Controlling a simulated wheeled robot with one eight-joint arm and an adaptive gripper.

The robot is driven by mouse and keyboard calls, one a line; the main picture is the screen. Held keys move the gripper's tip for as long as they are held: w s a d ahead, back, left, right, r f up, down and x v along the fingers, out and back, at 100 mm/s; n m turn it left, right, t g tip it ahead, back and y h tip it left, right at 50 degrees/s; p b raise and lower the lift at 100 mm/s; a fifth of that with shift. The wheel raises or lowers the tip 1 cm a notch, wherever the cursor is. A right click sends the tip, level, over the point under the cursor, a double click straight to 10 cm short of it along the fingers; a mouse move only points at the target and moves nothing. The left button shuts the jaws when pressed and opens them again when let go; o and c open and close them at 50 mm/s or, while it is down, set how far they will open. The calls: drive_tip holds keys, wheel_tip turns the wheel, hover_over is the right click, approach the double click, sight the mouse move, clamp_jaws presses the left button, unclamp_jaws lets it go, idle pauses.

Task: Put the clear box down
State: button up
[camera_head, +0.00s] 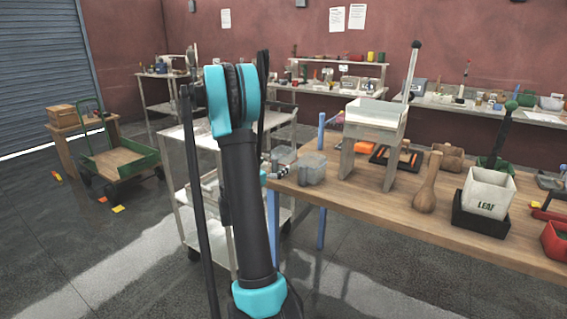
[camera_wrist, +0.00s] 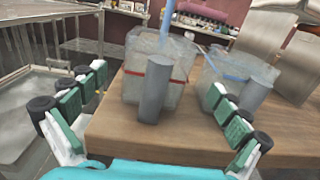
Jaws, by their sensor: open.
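A clear, greyish box (camera_head: 313,169) stands upright on the near left corner of the wooden workbench (camera_head: 400,222). In the wrist view, two translucent containers stand on the bench: one with a red band (camera_wrist: 132,82) and one with a blue band (camera_wrist: 212,72). I cannot tell for certain which is the clear box. Each has a grey cylinder at its front. My gripper (camera_wrist: 158,80) is open, its fingers spread in front of the containers, with nothing held between them. In the head view, my gripper (camera_head: 278,172) is small and partly hidden behind my arm, just left of the box.
A pale stand (camera_head: 375,125), a wooden pestle-shaped piece (camera_head: 427,185) and a white LEAF bin (camera_head: 487,195) stand on the bench to the right. A metal cart (camera_head: 185,185) is left of the bench. Open floor lies in front.

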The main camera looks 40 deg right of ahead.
drive_tip(key=shift+x, duration=3.7)
drive_tip(key=shift+w+f, duration=0.2)
drive_tip(key=c, duration=1.4)
drive_tip(key=shift+o, duration=0.2)
